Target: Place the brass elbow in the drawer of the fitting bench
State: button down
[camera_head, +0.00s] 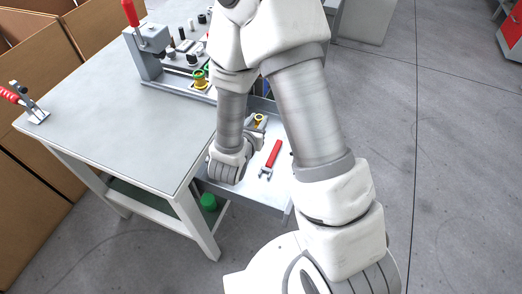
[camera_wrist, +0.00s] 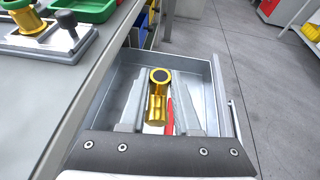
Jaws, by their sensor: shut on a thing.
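The brass elbow (camera_wrist: 157,106) is between the fingers of my gripper (camera_wrist: 158,122) in the wrist view, over the open drawer (camera_wrist: 222,97). The gripper is shut on it. In the head view the elbow (camera_head: 259,119) shows as a small gold part beside my wrist, above the drawer (camera_head: 248,188), and my arm hides much of it. The drawer is pulled out from the fitting bench (camera_head: 130,115). Whether the elbow touches the drawer floor cannot be told.
A red-handled wrench (camera_head: 272,158) lies in the drawer. A fixture plate with brass fittings (camera_head: 198,78) and a red-handled press (camera_head: 148,42) stand on the bench. A red-handled clamp (camera_head: 22,100) sits at the left edge. The floor at right is clear.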

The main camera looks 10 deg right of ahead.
jog(key=s+f+m+h, duration=0.1)
jog(key=s+f, duration=0.3)
jog(key=s, duration=0.2)
jog(key=b, duration=1.1)
send_over(270, 150)
jog(key=w+a, duration=0.2)
jog(key=a, duration=0.4)
jog(key=shift+g, duration=0.4)
jog(key=f, duration=0.7)
jog(key=shift+s+d+f, duration=0.15)
jog(key=shift+d+f, duration=0.05)
jog(key=shift+f, duration=0.05)
jog(key=shift+f+b, duration=0.95)
jog(key=shift+f, duration=1)
jog(key=shift+f, duration=0.15)
jog(key=shift+f+b, duration=0.1)
jog(key=shift+b, duration=0.2)
jog(key=c, duration=0.6)
grip_release()
